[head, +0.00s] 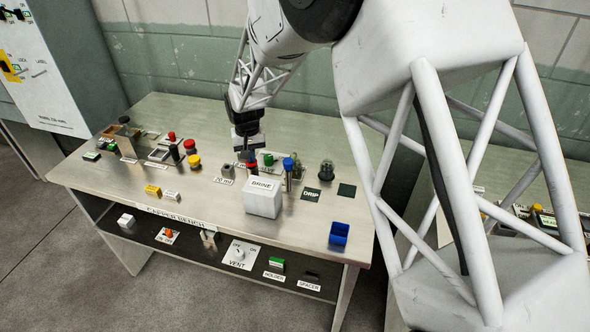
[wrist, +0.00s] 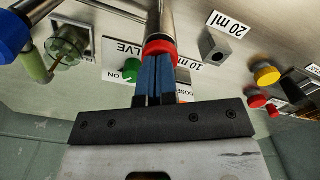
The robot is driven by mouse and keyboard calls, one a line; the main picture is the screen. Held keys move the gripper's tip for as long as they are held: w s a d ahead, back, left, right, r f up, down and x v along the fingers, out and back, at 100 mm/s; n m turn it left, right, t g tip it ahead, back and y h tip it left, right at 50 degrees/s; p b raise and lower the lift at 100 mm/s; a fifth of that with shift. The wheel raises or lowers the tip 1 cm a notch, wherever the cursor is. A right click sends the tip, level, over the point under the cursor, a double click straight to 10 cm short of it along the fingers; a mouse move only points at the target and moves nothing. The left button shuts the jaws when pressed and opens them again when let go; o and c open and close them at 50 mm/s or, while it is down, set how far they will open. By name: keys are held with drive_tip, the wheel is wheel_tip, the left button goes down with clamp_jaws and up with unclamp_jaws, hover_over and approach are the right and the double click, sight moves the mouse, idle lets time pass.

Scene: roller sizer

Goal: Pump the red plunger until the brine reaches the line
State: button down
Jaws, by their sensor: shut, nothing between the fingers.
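My gripper (head: 247,150) points down over the back middle of the bench, behind the white block labelled BRINE (head: 263,197). Its blue fingers (wrist: 160,78) are shut together with nothing between them. The red plunger cap (wrist: 160,49) sits right at the fingertips in the wrist view, on top of a steel cylinder (wrist: 155,20). In the head view the red cap (head: 251,163) shows just under the gripper. I cannot tell whether the tips press on it. The brine level and its line cannot be made out.
A blue-topped plunger (head: 288,165) stands close to the right. A green knob (wrist: 132,69) by a VALVE label and a grey 20 ml block (wrist: 214,45) are near. A clear green-tinted dome (head: 326,170) and a blue bin (head: 339,234) stand further right.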

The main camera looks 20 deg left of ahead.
drive_tip(key=shift+r, duration=2.1)
drive_tip(key=shift+r, duration=0.2)
drive_tip(key=shift+r, duration=2.3)
